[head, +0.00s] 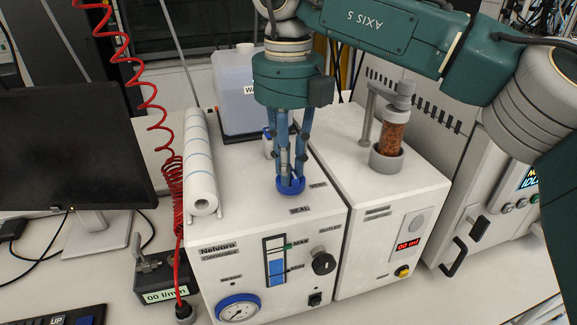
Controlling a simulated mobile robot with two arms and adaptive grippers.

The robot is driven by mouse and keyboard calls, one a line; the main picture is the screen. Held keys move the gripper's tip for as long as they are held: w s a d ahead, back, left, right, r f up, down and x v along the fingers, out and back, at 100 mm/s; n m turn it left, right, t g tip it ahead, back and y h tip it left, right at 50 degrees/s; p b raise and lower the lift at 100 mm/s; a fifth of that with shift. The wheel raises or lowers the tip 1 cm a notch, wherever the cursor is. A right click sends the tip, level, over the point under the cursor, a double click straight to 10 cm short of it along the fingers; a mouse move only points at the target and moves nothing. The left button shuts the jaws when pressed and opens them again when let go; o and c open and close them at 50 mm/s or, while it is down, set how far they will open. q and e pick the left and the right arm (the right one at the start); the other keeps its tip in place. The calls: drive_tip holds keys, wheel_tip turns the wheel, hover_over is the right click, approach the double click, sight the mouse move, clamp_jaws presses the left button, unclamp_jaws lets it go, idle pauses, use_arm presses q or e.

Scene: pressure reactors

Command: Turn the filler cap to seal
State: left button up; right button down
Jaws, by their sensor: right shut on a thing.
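The blue filler cap (290,187) sits on top of the white generator box (245,228), near the printed words SEAL and VENT. My right gripper (289,178) points straight down over it, and its blue fingers are shut on the cap. The fingers hide part of the cap, so I cannot tell its exact turn position. My left gripper is not in the head view.
A paper roll (200,165) lies on the generator's left side. A water canister (237,90) stands behind. A second unit with an orange-filled column (393,135) adjoins at right. A red coiled hose (150,95) and a monitor (70,150) are at left.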

drive_tip(key=shift+w+r, duration=0.15)
drive_tip(key=shift+r, duration=0.1)
drive_tip(key=c, duration=1.6)
unclamp_jaws()
drive_tip(key=shift+c, duration=0.2)
drive_tip(key=shift+o, duration=0.3)
drive_tip(key=shift+f, duration=0.1)
wheel_tip(320, 180, up, 12)
